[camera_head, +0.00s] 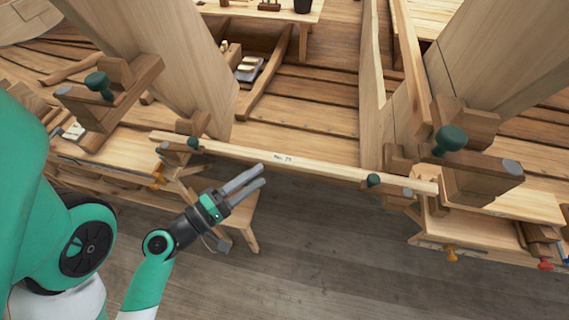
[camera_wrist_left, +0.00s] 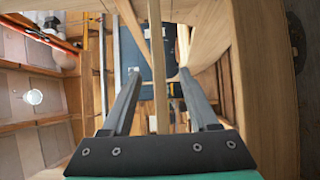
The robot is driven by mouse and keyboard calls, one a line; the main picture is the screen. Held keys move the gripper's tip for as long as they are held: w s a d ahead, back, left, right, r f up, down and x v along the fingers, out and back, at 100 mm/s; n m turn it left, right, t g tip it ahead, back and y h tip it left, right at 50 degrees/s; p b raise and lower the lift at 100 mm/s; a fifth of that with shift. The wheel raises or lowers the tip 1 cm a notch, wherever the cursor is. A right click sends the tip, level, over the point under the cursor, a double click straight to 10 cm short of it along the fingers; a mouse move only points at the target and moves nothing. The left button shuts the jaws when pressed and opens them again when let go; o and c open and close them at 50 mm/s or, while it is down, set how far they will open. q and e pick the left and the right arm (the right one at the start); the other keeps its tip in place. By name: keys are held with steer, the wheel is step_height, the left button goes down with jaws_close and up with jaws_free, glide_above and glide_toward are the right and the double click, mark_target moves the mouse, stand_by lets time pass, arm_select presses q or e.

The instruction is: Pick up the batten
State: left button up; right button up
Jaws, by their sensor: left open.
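The batten (camera_head: 325,168) is a long, pale wooden strip with a small dark marking near its middle. It runs across the head view, slanting down to the right, in front of the hull planks. Green-knobbed clamps sit along it at the left (camera_head: 193,144) and right (camera_head: 373,180). My left gripper (camera_head: 263,175) is open and empty, its fingers pointing up and right, appearing just below the batten's middle. In the left wrist view the open fingers (camera_wrist_left: 160,72) frame a thin wooden strip; I cannot tell if it is the batten. My right gripper is not in view.
Large pale planks rise on both sides, with bigger green-knobbed wooden clamps at the left (camera_head: 99,84) and right (camera_head: 450,138). Wooden benches stand at both sides. The grey plank floor (camera_head: 330,260) below the batten is clear.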

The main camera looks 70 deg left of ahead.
mark_target(276, 164)
arm_select(q)
steer(key=b+x, duration=0.1)
steer(key=x, duration=0.3)
steer(key=shift+d, duration=0.15)
steer(key=shift+r+p+x, duration=0.25)
steer(key=shift+p+x, duration=0.35)
steer(key=shift+x, duration=0.45)
steer(key=shift+w+f, duration=0.1)
steer(key=shift+w, duration=0.1)
steer(key=shift+w+a+p, duration=0.2)
steer(key=shift+w+p, duration=0.15)
steer(key=shift+p, duration=0.05)
steer(key=p+x, duration=0.1)
steer(key=x, duration=0.3)
steer(key=shift+w, duration=0.25)
jaws_close()
